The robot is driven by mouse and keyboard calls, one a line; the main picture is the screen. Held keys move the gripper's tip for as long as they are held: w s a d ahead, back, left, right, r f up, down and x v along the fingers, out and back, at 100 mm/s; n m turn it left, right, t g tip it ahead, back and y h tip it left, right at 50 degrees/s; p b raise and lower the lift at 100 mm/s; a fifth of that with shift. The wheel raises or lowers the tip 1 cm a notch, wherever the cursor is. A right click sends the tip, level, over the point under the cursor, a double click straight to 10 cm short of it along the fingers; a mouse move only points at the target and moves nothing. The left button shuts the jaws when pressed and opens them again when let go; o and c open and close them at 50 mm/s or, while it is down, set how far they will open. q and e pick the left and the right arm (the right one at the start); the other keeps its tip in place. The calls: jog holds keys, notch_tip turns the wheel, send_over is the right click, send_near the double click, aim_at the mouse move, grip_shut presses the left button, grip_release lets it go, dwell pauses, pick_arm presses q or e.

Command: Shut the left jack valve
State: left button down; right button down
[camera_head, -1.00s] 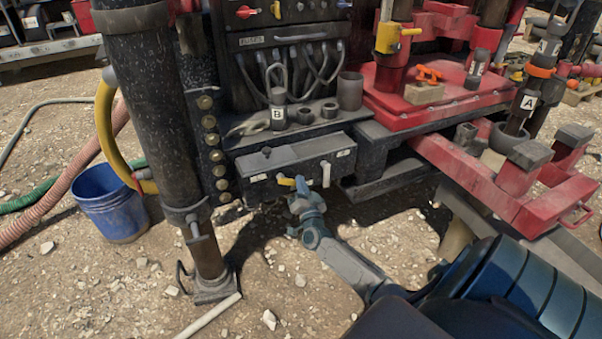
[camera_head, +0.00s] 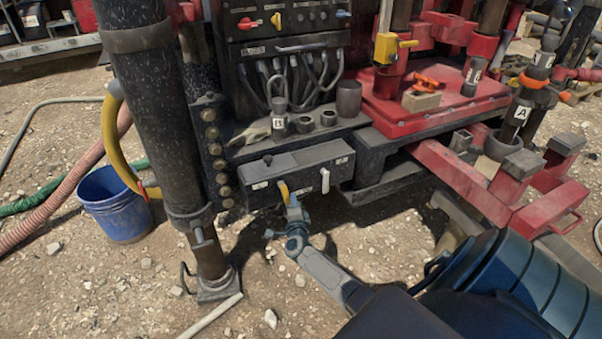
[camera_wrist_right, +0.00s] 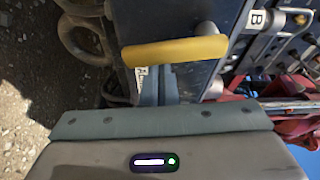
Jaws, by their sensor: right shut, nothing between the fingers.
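A dark valve box (camera_head: 297,164) is mounted low on the rig, with two levers on its front. The left lever is yellow (camera_head: 283,191) and points mostly down, slightly tilted. The right lever is white (camera_head: 325,180) and hangs down. My right gripper (camera_head: 292,203) is shut and empty, right at the lower end of the yellow lever. In the right wrist view the yellow lever (camera_wrist_right: 175,50) crosses just beyond my shut fingertips (camera_wrist_right: 158,75); I cannot tell whether they touch. My left gripper is out of view.
A thick black jack leg (camera_head: 160,120) stands left of the box, with a blue bucket (camera_head: 115,205) beyond it. Red beams (camera_head: 470,185) stick out on the right. Hoses lie at far left. The gravel in front is mostly open.

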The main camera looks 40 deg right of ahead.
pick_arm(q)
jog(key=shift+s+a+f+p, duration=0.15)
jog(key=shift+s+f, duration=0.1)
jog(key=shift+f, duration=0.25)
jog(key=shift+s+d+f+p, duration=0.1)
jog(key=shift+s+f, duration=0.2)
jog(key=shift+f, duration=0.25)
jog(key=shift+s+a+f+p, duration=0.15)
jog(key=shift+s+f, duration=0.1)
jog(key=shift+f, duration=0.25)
pick_arm(e)
jog(key=shift+w+a+f+m, duration=0.15)
jog(key=shift+a+m, duration=0.25)
jog(key=shift+m, duration=0.5)
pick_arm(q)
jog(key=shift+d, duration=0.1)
